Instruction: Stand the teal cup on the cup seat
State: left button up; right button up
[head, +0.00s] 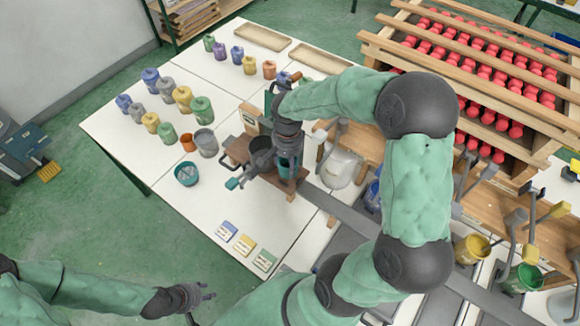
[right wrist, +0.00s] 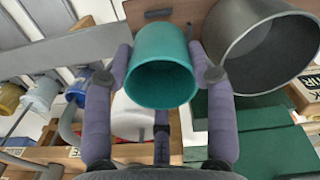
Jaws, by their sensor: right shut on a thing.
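The teal cup (right wrist: 162,65) is between the two purple-grey fingers of my right gripper (right wrist: 166,68), which is shut on it; its open mouth faces the wrist camera. In the head view the teal cup (head: 287,160) is partly hidden under my right gripper (head: 287,152), over a brown wooden stand (head: 292,193). The stand also shows as a brown board (right wrist: 182,10) behind the cup in the right wrist view. I cannot tell whether the cup touches it. My left gripper (head: 207,292) is open and empty at the lower left, away from the table.
A dark grey pot (head: 262,150) stands close left of the held cup; it also shows in the right wrist view (right wrist: 262,45). Another teal container (head: 187,173) stands on the white table (head: 185,220). Several coloured jars stand behind. A clear jug (head: 340,165) is close right.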

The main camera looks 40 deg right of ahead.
aim_at(288, 166)
jog(key=shift+w+d+f, duration=0.2)
jog(key=shift+d+f, duration=0.3)
jog(key=shift+f, duration=0.15)
notch_tip(288, 166, down, 3)
jog(key=shift+w+d+f+b, duration=0.1)
jog(key=shift+b, duration=0.2)
jog(key=shift+f, duration=0.1)
jog(key=shift+f, duration=0.1)
jog(key=o, duration=1.2)
jog(key=shift+c, duration=0.2)
jog(key=shift+r, duration=0.2)
